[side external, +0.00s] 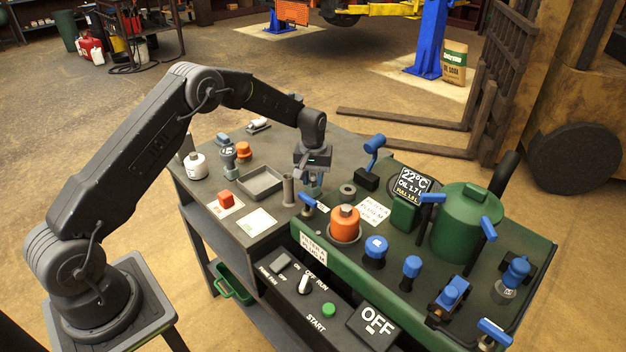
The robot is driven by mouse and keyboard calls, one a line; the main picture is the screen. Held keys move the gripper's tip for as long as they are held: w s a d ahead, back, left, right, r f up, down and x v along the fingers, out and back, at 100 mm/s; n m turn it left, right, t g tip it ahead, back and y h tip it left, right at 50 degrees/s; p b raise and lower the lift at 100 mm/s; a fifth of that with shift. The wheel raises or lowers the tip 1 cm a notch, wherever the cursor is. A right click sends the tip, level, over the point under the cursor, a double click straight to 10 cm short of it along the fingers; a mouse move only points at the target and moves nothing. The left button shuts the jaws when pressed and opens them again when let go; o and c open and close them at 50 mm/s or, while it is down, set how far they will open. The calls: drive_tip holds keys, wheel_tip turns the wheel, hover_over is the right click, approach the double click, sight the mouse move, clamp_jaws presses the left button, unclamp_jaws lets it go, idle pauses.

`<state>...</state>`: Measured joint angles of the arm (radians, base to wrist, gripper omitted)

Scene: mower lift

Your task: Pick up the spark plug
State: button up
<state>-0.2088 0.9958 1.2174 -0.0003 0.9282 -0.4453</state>
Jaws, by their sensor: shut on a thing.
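My gripper (313,183) points down over the near right part of the grey workbench, by the left edge of the green machine. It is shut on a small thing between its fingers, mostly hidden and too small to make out. I cannot tell if it is the spark plug. A small white and grey cylinder (258,124) lies on a dark base at the back of the bench, well apart from my gripper; it may be a spark plug. An upright grey tube (288,190) stands just left of my gripper.
The green machine carries an orange cap (345,223), a blue lever (375,146), a green tank (465,225) and several blue knobs close together.

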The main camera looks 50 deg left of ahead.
drive_tip(key=shift+r, duration=0.45)
drive_tip(key=r, duration=0.4)
drive_tip(key=shift+s+a, duration=0.2)
drive_tip(key=shift+a, duration=0.15)
drive_tip(key=s+a+r, duration=0.6)
drive_tip(key=a, duration=0.2)
drive_tip(key=w+d+r+m, duration=0.1)
drive_tip(key=w+d+m, duration=0.25)
drive_tip(key=d, duration=0.65)
drive_tip(key=w+d+m, duration=0.3)
drive_tip(key=w+d, duration=0.1)
drive_tip(key=d, duration=0.6)
drive_tip(key=shift+n, duration=0.25)
drive_tip(key=shift+w+f, duration=0.2)
drive_tip(key=shift+f, duration=2.25)
drive_tip(key=shift+f, duration=0.3)
